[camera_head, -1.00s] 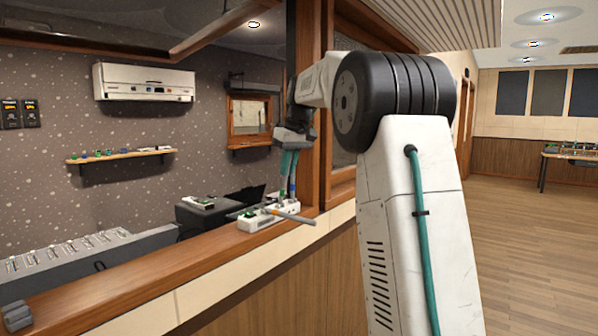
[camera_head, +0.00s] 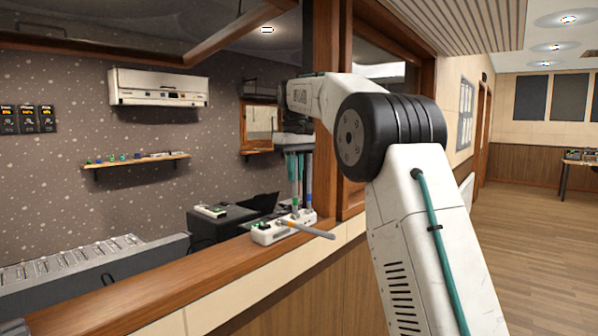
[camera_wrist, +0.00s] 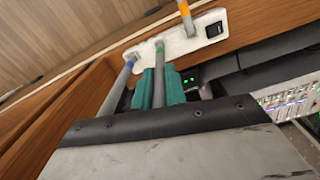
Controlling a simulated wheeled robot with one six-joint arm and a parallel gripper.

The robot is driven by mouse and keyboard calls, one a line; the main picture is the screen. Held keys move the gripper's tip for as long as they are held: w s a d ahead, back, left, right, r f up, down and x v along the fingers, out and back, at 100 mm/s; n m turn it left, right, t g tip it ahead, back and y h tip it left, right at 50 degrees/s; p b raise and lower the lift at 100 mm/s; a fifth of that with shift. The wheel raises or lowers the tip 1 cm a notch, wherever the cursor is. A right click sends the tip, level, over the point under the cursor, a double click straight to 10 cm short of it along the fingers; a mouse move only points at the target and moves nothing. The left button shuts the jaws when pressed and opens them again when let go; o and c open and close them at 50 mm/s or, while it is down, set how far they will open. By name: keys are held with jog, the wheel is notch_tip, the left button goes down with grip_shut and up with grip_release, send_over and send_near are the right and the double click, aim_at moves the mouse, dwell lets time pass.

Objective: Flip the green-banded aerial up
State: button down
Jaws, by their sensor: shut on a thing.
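The white radio unit (camera_head: 268,233) sits on the wooden ledge, with several aerials on it. My gripper (camera_head: 298,180) hangs above it, pointing down, its teal fingers shut around the grey rod of the green-banded aerial (camera_wrist: 159,50). That aerial looks about upright. The wrist view also shows my gripper (camera_wrist: 160,88) with the rod between its fingers. The blue-banded aerial (camera_head: 308,190) stands upright just right of the fingers. The orange-banded aerial (camera_head: 312,230) lies low, sticking out past the ledge edge. The fingers partly hide the green-banded aerial's upper part.
A wooden window post (camera_head: 327,110) stands close to the right of my gripper. A mixing desk (camera_head: 90,270) and a dark box (camera_head: 215,225) lie behind the ledge (camera_head: 200,272). The ledge is clear left of the unit.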

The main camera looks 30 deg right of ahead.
jog(key=c, duration=1.4)
grip_release()
jog(key=shift+w, duration=0.1)
jog(key=shift+c, duration=0.2)
notch_tip(320, 180, up, 7)
jog(key=shift+w+r, duration=0.1)
jog(key=shift+r, duration=0.3)
